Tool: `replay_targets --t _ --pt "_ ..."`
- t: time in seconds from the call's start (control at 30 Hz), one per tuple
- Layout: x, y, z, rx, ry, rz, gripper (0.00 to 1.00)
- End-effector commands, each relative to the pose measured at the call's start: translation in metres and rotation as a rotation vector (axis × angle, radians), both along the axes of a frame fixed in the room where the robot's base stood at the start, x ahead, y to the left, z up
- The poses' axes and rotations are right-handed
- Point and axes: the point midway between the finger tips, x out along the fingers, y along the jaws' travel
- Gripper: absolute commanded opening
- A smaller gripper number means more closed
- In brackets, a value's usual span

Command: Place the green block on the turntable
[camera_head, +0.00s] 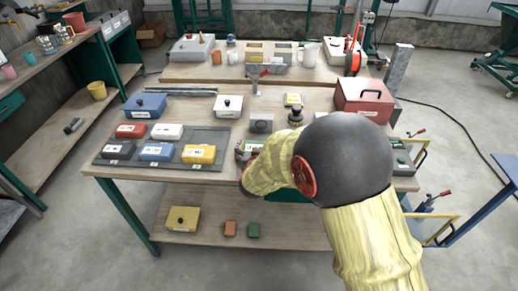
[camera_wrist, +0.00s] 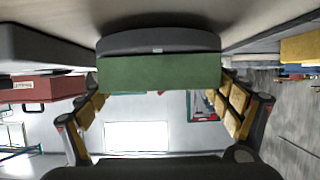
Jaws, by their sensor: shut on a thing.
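The green block (camera_wrist: 158,72) spans the space between the two yellow-padded fingers of my gripper (camera_wrist: 160,88) in the wrist view. My gripper is shut on it. In the head view my gripper (camera_head: 247,151) is over the front middle of the table, right of the block tray. Only a small green and white part of the block shows there, beside the fingers; my arm covers the rest. A dark rounded thing (camera_wrist: 158,41) lies right against the block in the wrist view; I cannot tell surely whether it is the turntable. No turntable shows clearly in the head view.
A dark tray (camera_head: 214,165) at left holds red, white, grey, blue and yellow blocks; its back right place is empty. A grey box (camera_head: 261,124) and a dark knobbed item (camera_head: 295,117) stand behind my gripper. A red box (camera_head: 363,98) is at back right.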

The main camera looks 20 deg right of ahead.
Motion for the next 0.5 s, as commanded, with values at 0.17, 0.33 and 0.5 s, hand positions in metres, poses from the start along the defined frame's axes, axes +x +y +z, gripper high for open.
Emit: replay_targets --t 0.17,0.33,0.5 --pt "0.0006 0.0001 -0.0019 0.000 -0.003 0.000 0.45" --pt "-0.0003 0.0000 -0.0029 0.000 0.001 0.000 0.99" --pt "-0.0003 0.0000 -0.0029 0.000 0.001 0.000 1.00"
